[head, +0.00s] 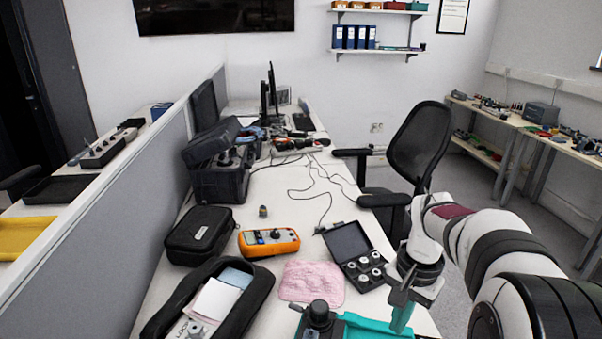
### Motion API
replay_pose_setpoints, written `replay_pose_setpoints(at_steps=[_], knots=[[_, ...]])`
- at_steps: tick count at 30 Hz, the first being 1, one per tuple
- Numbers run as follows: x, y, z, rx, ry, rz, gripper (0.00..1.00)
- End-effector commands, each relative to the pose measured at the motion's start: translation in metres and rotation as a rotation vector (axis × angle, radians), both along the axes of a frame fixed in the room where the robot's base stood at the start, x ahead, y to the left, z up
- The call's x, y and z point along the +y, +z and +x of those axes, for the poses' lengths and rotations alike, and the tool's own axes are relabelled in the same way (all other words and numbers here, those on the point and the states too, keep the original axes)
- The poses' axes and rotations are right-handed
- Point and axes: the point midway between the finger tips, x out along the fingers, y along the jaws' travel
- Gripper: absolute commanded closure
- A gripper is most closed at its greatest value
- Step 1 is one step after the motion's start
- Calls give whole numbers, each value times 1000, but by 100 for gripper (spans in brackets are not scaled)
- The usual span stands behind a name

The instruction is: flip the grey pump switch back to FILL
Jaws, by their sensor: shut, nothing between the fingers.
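My gripper (403,297) is at the lower right in the head view, at the end of my white and black arm. It is shut and empty, over the right part of a teal device (365,325) at the near edge of the desk. A black knob (319,313) stands on a dark block beside the teal part, left of my gripper. The lower part of this device is cut off by the picture edge. I cannot make out the grey pump switch or its FILL label for certain, nor whether my gripper touches anything.
An open black case with round weights (357,252) lies just behind my gripper. A pink cloth (312,282), an orange meter (269,242) and a black tray with papers (168,325) lie to the left. An office chair (418,143) stands right of the desk.

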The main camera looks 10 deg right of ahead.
Motion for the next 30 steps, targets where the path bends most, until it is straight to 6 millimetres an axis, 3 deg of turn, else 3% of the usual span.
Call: replay_pose_setpoints(at_steps=[1,3,6,9,12,26,29,30], knots=[[37,18,-30,-12,67,14,100],[82,30,-83,-15,162,40,100],[125,27,-153,-17,278,75,100],[146,15,-202,-15,354,99,100],[153,6,-225,-13,391,111,100],[153,6,-225,-11,381,113,100],[145,20,-197,-3,269,111,100],[136,28,-176,1,187,109,100]])
